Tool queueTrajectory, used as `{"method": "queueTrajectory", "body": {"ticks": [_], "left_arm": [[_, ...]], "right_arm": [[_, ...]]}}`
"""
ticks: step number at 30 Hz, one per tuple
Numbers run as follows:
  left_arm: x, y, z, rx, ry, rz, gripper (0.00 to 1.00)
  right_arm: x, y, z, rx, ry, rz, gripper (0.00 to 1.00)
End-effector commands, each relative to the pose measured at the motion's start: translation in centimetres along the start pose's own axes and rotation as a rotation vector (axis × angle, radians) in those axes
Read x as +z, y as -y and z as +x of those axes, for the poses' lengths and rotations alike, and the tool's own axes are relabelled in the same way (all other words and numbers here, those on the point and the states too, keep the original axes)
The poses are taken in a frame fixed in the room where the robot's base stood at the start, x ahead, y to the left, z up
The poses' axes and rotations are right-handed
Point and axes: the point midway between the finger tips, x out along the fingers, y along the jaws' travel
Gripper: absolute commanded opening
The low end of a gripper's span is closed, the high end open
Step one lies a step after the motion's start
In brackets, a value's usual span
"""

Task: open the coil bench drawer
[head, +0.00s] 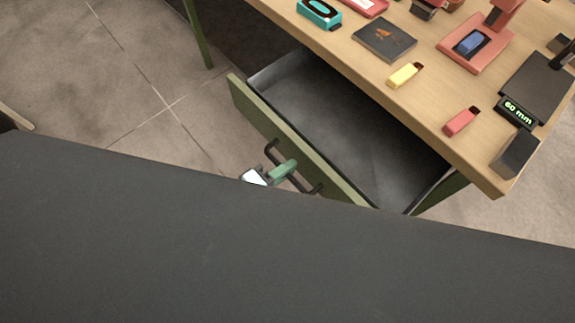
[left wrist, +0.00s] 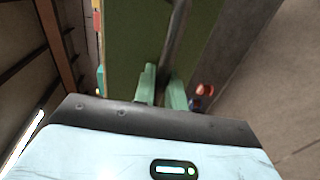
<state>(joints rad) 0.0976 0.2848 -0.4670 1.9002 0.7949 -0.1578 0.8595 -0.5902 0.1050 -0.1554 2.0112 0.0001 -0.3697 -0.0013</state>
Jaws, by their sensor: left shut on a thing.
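The coil bench drawer (head: 265,116) has a green front and a grey interior. In the head view it stands well out from under the wooden bench top, and its visible inside looks empty. Its dark bar handle (head: 307,188) is on the front and also shows in the left wrist view (left wrist: 178,35). My left gripper (head: 287,167) has green fingers and is shut on the handle. The fingers sit either side of the bar in the left wrist view (left wrist: 162,86). Most of the left arm is hidden in the head view. My right gripper is not in view.
The bench top (head: 350,57) carries a teal device (head: 320,14), a dark square plate (head: 385,39), a yellow block (head: 404,75), a red block (head: 461,121) and a "60 mm" display (head: 517,112). Tiled floor (head: 130,80) is clear left of the drawer. A dark surface blocks the lower head view.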

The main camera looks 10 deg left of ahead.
Motion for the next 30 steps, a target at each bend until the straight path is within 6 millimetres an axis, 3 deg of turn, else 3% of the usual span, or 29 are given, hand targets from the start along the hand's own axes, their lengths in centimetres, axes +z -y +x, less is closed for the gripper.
{"method": "queueTrajectory", "body": {"ticks": [6, 7, 11, 21, 30], "left_arm": [[0.0, -0.1, 0.0, 0.001, -0.001, 0.000, 0.00], [0.0, -0.1, 0.0, 0.001, -0.001, 0.000, 0.14], [0.0, -0.1, 0.0, 0.001, -0.001, 0.000, 0.29], [0.0, 0.0, -0.4, 0.000, 0.000, 0.000, 0.29], [0.0, 0.2, -4.8, -0.004, 0.001, 0.001, 0.29]], "right_arm": [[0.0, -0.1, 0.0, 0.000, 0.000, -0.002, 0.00], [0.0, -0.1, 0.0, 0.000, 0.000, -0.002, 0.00], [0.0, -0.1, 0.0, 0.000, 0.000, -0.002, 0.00], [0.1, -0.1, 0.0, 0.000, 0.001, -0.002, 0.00], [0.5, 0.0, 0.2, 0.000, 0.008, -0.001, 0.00]]}}
